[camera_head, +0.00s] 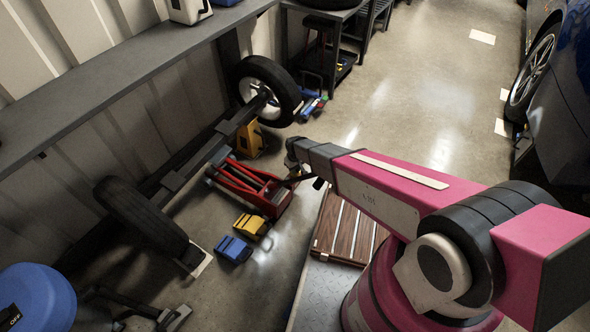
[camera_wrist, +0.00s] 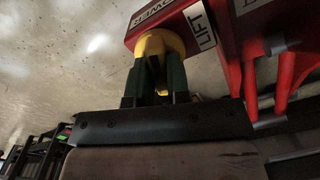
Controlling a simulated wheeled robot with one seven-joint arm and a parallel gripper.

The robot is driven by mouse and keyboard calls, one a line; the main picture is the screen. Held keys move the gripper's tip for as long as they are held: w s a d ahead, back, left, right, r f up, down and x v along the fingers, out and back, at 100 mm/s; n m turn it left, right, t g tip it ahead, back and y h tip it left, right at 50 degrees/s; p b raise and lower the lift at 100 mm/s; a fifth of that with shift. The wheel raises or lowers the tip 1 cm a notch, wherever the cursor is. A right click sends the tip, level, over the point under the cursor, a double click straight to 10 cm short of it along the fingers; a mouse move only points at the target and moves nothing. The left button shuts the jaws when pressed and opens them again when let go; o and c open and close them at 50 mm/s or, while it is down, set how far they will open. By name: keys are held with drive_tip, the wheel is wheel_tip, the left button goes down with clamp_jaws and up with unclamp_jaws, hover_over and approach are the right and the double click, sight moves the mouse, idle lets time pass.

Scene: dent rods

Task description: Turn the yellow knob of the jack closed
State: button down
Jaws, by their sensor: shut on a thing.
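The red jack (camera_head: 250,187) stands on the floor near the wheel axle in the head view. In the wrist view its red body (camera_wrist: 185,20) fills the top right, with white labels reading "LIFT" and "POWER". The yellow knob (camera_wrist: 158,42) sits under the jack's edge in the wrist view. My gripper (camera_wrist: 160,70) has its dark green fingers shut on the knob, one on each side. In the head view my gripper (camera_head: 305,180) reaches the right end of the jack. The knob is too small or hidden to make out there.
A blue block (camera_head: 233,249) and a yellow block (camera_head: 251,226) lie on the floor before the jack. A wheel (camera_head: 268,91) and a tire (camera_head: 141,217) are joined by an axle behind it. A wooden slatted board (camera_head: 345,228) lies below my arm.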

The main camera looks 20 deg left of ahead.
drive_tip(key=m, duration=1.3)
drive_tip(key=shift+m, duration=0.4)
idle(0.3)
drive_tip(key=c, duration=1.1)
unclamp_jaws()
wheel_tip(320, 180, up, 11)
drive_tip(key=shift+f, duration=0.1)
